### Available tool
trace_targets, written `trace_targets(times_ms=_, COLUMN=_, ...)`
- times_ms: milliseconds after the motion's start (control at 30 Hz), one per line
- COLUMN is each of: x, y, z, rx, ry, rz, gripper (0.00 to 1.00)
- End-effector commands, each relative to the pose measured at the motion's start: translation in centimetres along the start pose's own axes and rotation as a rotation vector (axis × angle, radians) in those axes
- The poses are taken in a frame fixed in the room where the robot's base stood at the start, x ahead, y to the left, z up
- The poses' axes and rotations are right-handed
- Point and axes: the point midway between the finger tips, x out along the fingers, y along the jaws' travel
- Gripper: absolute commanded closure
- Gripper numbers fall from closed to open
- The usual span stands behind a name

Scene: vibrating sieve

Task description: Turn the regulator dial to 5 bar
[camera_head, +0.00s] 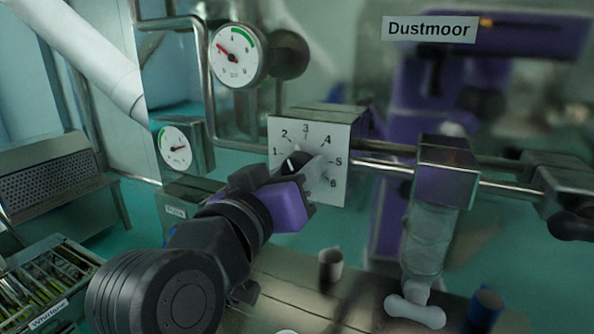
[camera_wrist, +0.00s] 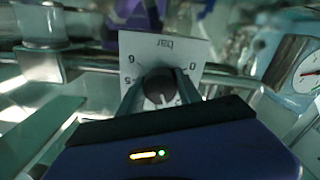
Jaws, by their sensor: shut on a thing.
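The regulator dial plate (camera_head: 337,140) is a pale square with numbers, including 1, 2, 3, 5 and 6, around its centre. The dark regulator knob (camera_head: 294,163) sits at the middle and has a white pointer mark. The mark points up and left, roughly towards 2; the exact reading is hard to tell. My gripper (camera_head: 310,172) is shut on the knob and hides part of it. In the wrist view the plate (camera_wrist: 184,52) appears upside down, with the knob (camera_wrist: 159,83) between my two fingers and its white mark towards the bottom.
A round gauge (camera_head: 239,55) with a red needle stands above left, and a smaller gauge (camera_head: 175,145) lower left. Metal pipes run right from the regulator to a purple valve block (camera_head: 446,172). A cup (camera_head: 330,267) stands on the bench below. A tool crate (camera_head: 50,315) is lower left.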

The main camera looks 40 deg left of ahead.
Motion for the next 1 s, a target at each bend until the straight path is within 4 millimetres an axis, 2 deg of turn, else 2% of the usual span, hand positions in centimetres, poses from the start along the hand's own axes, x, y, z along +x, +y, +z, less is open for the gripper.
trace_targets(times_ms=267, x=-0.03, y=-0.07, z=0.12, rx=0.029, ry=0.001, rz=0.0, gripper=1.0)
trace_targets(times_ms=467, x=-0.03, y=-0.18, z=0.32, rx=0.127, ry=0.003, rz=0.001, gripper=1.0)
trace_targets(times_ms=1000, x=-0.02, y=-0.32, z=0.39, rx=0.615, ry=0.003, rz=0.0, gripper=1.0)
